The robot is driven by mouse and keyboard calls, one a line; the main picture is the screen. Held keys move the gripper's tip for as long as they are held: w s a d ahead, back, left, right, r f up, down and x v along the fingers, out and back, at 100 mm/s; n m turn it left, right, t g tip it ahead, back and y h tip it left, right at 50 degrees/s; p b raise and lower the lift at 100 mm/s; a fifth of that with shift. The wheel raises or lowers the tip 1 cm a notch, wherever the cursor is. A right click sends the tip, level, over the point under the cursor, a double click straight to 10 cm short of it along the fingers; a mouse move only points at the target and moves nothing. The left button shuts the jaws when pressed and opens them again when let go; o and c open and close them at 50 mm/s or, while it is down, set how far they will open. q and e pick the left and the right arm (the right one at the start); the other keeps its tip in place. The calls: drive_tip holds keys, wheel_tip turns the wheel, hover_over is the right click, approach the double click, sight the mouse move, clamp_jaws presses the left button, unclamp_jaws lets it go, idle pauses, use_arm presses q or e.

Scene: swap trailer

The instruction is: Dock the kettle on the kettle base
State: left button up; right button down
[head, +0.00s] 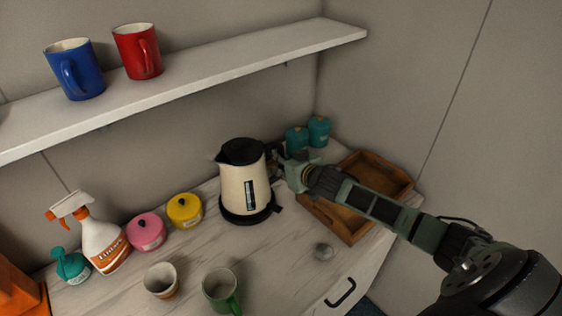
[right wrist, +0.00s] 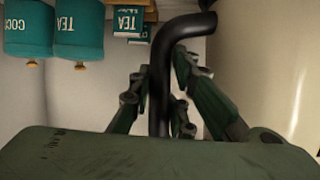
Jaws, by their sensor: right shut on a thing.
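The cream kettle (head: 238,185) with a black lid stands upright at the middle of the counter. The black kettle base (head: 250,216) shows directly under it, and I see no clear gap between the two. Whether the kettle is fully seated cannot be told. My right gripper (head: 281,168) reaches in from the right and is shut on the kettle's black handle. In the right wrist view the handle (right wrist: 160,85) runs between the fingers, with the cream kettle body (right wrist: 265,65) at the right. My left gripper is not in view.
A wooden tray (head: 405,184) lies right of the kettle, under my right arm. Teal canisters (head: 319,132) stand behind. Yellow (head: 184,211) and pink (head: 146,232) pots and a spray bottle (head: 101,240) stand left. Cups (head: 161,281) stand in front. A shelf (head: 210,80) hangs above.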

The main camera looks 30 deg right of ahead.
drive_tip(key=shift+w+a, duration=0.1)
idle(0.5)
drive_tip(key=c, duration=1.9)
unclamp_jaws()
drive_tip(key=shift+f, duration=0.1)
drive_tip(key=shift+o, duration=0.2)
drive_tip(key=shift+s+f+b, duration=0.3)
drive_tip(key=shift+s+f, duration=0.05)
drive_tip(key=shift+f, duration=0.3)
drive_tip(key=p+v, duration=0.8)
drive_tip(key=v, duration=0.3)
drive_tip(key=shift+r, duration=0.35)
drive_tip(key=shift+w, duration=0.1)
